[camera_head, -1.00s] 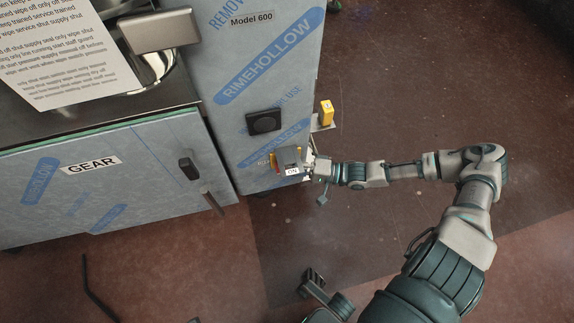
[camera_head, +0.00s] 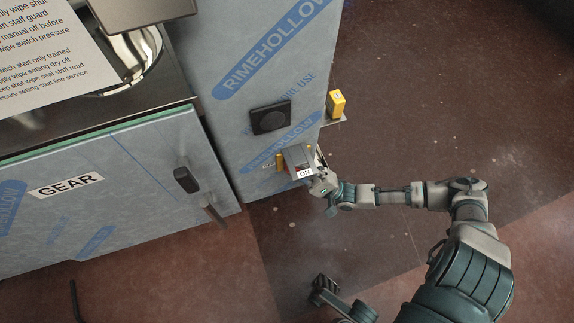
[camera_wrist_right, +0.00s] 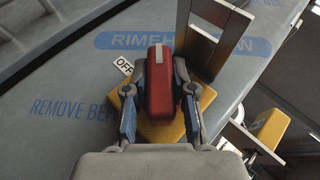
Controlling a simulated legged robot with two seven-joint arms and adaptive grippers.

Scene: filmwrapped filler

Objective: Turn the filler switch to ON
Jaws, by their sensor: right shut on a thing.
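The filler switch has a red handle (camera_wrist_right: 160,84) on a yellow base (camera_wrist_right: 158,134) in the right wrist view. An OFF label (camera_wrist_right: 123,66) sits to the upper left of the handle. My right gripper (camera_wrist_right: 160,95) is shut on the red handle, one finger on each side.
A black square fitting (camera_head: 270,117) is above the switch on the film-wrapped filler panel (camera_head: 245,30). A yellow block (camera_head: 336,103) stands on a small ledge to the right. The GEAR cabinet (camera_head: 120,220) with a dark handle is at left. Open floor lies right.

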